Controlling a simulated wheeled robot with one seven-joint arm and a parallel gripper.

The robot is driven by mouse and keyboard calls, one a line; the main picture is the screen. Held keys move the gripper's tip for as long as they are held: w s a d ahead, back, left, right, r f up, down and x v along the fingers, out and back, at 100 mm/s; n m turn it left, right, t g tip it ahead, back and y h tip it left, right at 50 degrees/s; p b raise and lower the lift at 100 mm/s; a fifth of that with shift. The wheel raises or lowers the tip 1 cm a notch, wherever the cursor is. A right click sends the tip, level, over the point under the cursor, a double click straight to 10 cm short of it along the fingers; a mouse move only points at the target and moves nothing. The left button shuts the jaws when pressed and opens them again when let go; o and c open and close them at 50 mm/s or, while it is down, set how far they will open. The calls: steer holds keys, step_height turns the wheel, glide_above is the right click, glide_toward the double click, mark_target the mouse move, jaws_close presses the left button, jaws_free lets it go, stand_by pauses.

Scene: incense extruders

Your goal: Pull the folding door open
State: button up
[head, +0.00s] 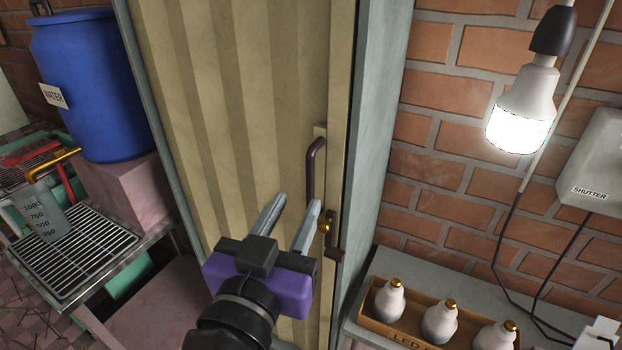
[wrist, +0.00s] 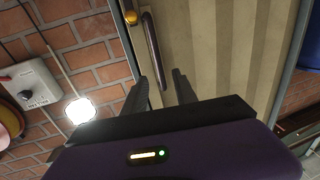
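The folding door (head: 215,110) is a beige ribbed panel, and it looks shut against the grey frame on its right. A dark brown bar handle (head: 313,165) stands upright near its right edge. Below it are a small brass knob (head: 325,227) and a dark latch piece (head: 334,243). My gripper (head: 298,200) is open and empty, with its fingertips just below and in front of the handle. In the wrist view, one end of the handle (wrist: 153,50) shows between the two open fingers (wrist: 160,78); I cannot tell whether they touch it.
A blue water barrel (head: 95,85) on a pink block and a metal grate (head: 72,255) stand left of the door. At right, a box of bulbs (head: 437,330) sits on a ledge, below a lit bulb (head: 521,110) and a shutter box (head: 597,165).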

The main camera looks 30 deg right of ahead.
mark_target(309, 183)
steer(key=shift+p+x, duration=1.15)
steer(key=shift+x, duration=2.8)
steer(key=shift+f, duration=0.1)
jaws_close()
